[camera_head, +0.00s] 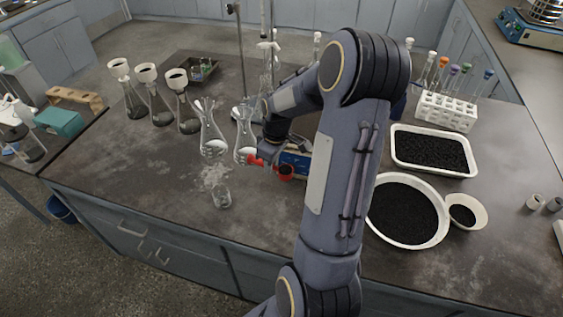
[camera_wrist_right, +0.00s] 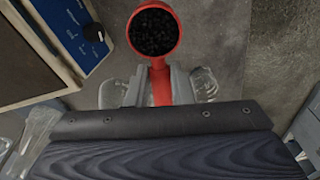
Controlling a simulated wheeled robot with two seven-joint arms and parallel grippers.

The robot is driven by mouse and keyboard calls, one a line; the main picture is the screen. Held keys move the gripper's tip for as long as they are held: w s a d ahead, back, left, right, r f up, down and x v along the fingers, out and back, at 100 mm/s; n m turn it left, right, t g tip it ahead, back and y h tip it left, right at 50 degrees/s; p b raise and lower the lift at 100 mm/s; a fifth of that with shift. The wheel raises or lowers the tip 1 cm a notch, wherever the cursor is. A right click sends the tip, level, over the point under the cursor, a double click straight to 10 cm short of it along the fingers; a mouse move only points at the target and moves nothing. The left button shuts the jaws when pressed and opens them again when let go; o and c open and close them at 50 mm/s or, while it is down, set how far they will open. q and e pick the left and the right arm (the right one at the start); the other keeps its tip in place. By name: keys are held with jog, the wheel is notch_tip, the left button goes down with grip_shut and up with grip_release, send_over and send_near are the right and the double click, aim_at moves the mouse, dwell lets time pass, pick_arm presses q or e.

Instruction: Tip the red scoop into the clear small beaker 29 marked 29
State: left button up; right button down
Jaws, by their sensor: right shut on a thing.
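The red scoop (camera_head: 285,171) is held above the bench, its bowl full of black granules in the right wrist view (camera_wrist_right: 154,32). My right gripper (camera_head: 268,155) is shut on the scoop's handle (camera_wrist_right: 160,85), and the bowl looks about level. A small clear beaker (camera_head: 221,197) stands upright on the bench, to the left of the scoop and nearer the front edge. It looks empty, and no number on it can be read. The scoop is apart from the beaker. My left gripper is not in view.
Two clear flasks with white contents (camera_head: 212,140) stand behind the beaker. A blue device (camera_head: 297,160) is behind the scoop. Several funnel-topped flasks (camera_head: 160,110) stand at left. A white bowl of black granules (camera_head: 408,240) and a white tray (camera_head: 398,160) lie right. The front left bench is clear.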

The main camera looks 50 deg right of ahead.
jog(key=w+a+p, duration=0.2)
jog(key=w+a, duration=0.3)
jog(key=w, duration=0.3)
jog(key=w+a+p, duration=0.1)
jog(key=w+a, duration=0.4)
jog(key=w, duration=0.3)
jog(key=a+f+t+h+b, duration=0.1)
jog(key=h+b, duration=0.5)
jog(key=b, duration=0.5)
jog(key=f+n+t+h+b, duration=0.1)
jog(key=h+b, duration=0.5)
jog(key=b, duration=0.6)
jog(key=a+f+t+h+b, duration=0.1)
jog(key=h+b, duration=0.5)
jog(key=b, duration=0.6)
jog(key=shift+s+a+f+t+h, duration=0.1)
jog(key=shift+a+f+t+h, duration=0.2)
jog(key=shift+f+t, duration=0.5)
dwell(0.7)
